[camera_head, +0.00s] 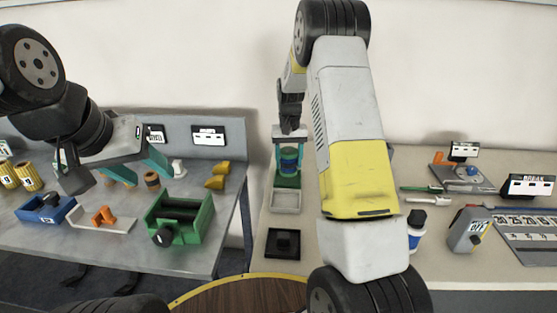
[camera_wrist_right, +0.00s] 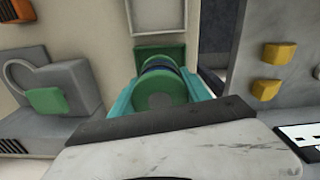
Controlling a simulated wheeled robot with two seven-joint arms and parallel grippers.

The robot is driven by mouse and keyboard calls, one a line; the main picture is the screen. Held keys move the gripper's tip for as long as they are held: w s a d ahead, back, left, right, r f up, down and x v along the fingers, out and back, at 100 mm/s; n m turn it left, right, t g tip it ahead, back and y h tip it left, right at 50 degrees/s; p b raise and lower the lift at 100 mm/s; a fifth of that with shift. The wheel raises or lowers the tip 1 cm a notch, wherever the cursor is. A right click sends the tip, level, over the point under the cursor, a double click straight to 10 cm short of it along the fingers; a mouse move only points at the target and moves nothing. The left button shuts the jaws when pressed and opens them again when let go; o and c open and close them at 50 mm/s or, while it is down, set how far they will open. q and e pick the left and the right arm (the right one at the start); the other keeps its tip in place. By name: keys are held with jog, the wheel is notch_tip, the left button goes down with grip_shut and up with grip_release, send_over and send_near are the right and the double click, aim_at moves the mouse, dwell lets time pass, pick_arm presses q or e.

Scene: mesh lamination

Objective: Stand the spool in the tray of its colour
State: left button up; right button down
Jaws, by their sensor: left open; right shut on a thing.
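The spool (camera_head: 289,159), with green ends and a dark blue band, is between the teal fingers of my right gripper (camera_head: 289,150). In the right wrist view the spool's round green end (camera_wrist_right: 160,90) faces the camera, and the right gripper (camera_wrist_right: 160,95) is shut on it. A green tray (camera_head: 287,182) lies just below the spool in the head view; its edge shows behind the spool in the wrist view (camera_wrist_right: 163,52). Whether the spool touches the tray is hidden. A pale grey tray (camera_head: 286,208) lies in front of it. My left gripper (camera_head: 115,170) is open over the left table.
The left table holds a green box (camera_head: 180,222), a blue bin (camera_head: 45,210), a white tray with an orange piece (camera_head: 104,217) and yellow blocks (camera_head: 217,176). A black square holder (camera_head: 283,243) sits at the right table's near edge. A gap separates the tables.

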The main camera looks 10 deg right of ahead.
aim_at(288, 168)
jog(key=shift+w, duration=0.25)
jog(key=shift+w+f, duration=0.15)
jog(key=shift+f, duration=1.6)
jog(key=shift+f, duration=0.1)
jog(key=c, duration=0.5)
grip_release()
